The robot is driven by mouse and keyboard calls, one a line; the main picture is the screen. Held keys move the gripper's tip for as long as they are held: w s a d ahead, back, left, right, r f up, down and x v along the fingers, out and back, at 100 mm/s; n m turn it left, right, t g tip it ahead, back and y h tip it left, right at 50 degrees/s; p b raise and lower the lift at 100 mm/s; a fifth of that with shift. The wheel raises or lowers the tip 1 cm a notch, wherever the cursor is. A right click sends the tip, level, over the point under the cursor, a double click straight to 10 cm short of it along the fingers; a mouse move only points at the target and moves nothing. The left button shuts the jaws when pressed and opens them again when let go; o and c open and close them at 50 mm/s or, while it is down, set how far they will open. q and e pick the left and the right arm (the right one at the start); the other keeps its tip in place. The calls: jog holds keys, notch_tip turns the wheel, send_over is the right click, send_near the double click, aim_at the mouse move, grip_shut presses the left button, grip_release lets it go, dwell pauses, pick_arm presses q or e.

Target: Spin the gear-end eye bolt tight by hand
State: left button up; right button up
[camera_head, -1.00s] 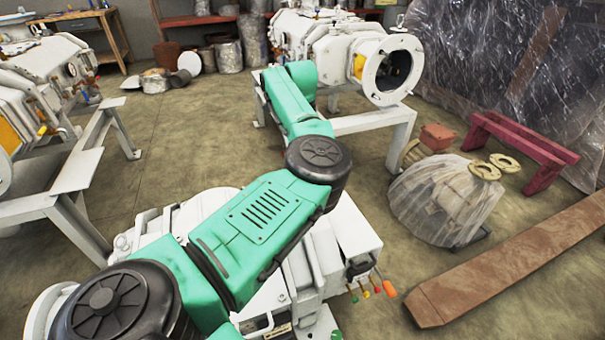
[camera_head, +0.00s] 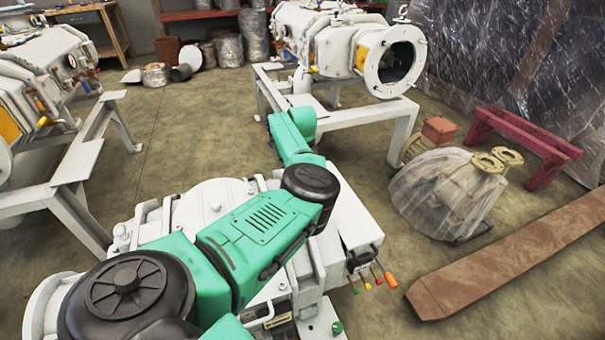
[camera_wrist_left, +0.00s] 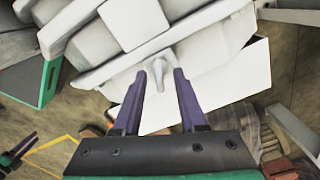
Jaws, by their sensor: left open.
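The near white vacuum pump (camera_head: 345,215) stands under my left arm in the head view. My left arm reaches across it, and its gripper is hidden there. In the left wrist view my left gripper (camera_wrist_left: 161,76) is open, its two dark purple fingers pointing at the white machine. A small pale knob-like part, probably the eye bolt (camera_wrist_left: 158,68), shows between the fingertips. The fingers are on either side of it; I cannot tell whether they touch it. A dark, green-edged shape at the wrist view's left edge may be my right gripper, but it is unclear.
Another white pump (camera_head: 335,45) on a stand (camera_head: 365,120) is behind, and a third (camera_head: 40,85) is at left. A wrapped part (camera_head: 440,200), a red bench (camera_head: 525,145) and a rusty beam (camera_head: 510,255) lie at right. Floor shows between them.

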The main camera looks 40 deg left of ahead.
pick_arm(q)
grip_shut()
